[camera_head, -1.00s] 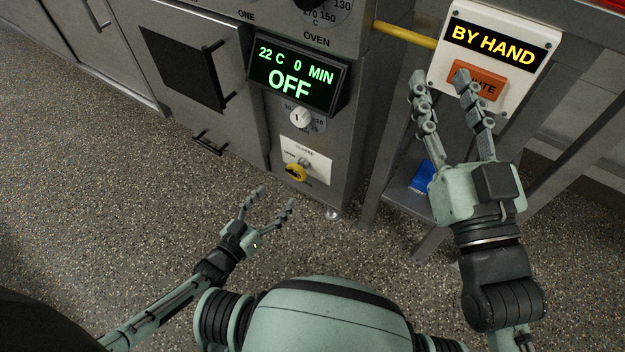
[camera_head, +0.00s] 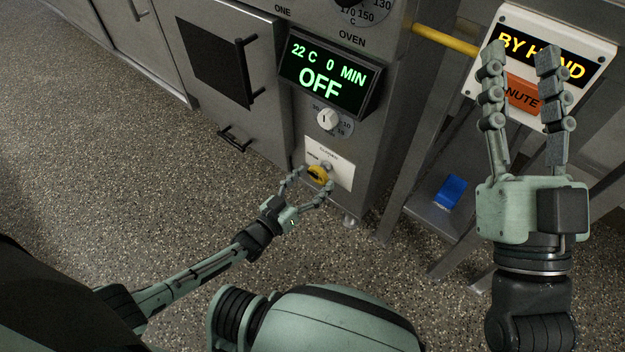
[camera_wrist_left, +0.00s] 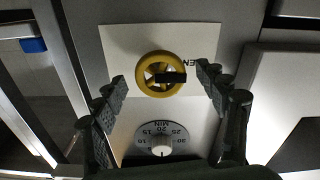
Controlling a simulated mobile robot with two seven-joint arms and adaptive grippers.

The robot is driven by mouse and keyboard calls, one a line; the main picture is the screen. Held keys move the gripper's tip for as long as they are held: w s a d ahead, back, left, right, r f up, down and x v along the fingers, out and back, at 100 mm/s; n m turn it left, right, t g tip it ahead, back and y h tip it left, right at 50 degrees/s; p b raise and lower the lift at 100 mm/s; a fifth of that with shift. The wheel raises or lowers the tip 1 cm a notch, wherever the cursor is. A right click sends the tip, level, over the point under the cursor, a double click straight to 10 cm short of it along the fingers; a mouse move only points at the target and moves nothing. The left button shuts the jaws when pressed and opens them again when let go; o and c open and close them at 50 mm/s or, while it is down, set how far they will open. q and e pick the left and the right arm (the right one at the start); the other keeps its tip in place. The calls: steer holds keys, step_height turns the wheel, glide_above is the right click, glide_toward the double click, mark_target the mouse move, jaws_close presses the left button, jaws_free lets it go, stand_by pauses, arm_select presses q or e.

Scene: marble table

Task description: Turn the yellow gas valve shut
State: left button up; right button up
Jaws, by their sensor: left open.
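The yellow gas valve (camera_head: 317,174) is a round handwheel on a white label plate (camera_head: 341,172), low on the front of the grey oven. In the left wrist view the valve (camera_wrist_left: 160,74) shows as a yellow wheel with a black bar across it. My left gripper (camera_head: 308,180) is open with its fingers on either side of the valve; in the left wrist view the fingers (camera_wrist_left: 163,88) stand apart from the wheel with gaps on both sides. My right gripper (camera_head: 520,55) is open and empty, raised in front of the "BY HAND" panel.
Above the valve are a timer knob (camera_head: 327,119) and a display reading OFF (camera_head: 329,78). A yellow pipe (camera_head: 445,40) runs to the "BY HAND" panel (camera_head: 590,55). A blue object (camera_head: 451,191) lies on the low shelf at right. The floor at left is clear.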

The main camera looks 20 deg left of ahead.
arm_select(q)
steer(key=shift+c, duration=0.5)
steer(key=c, duration=1.1)
steer(key=shift+o, duration=0.2)
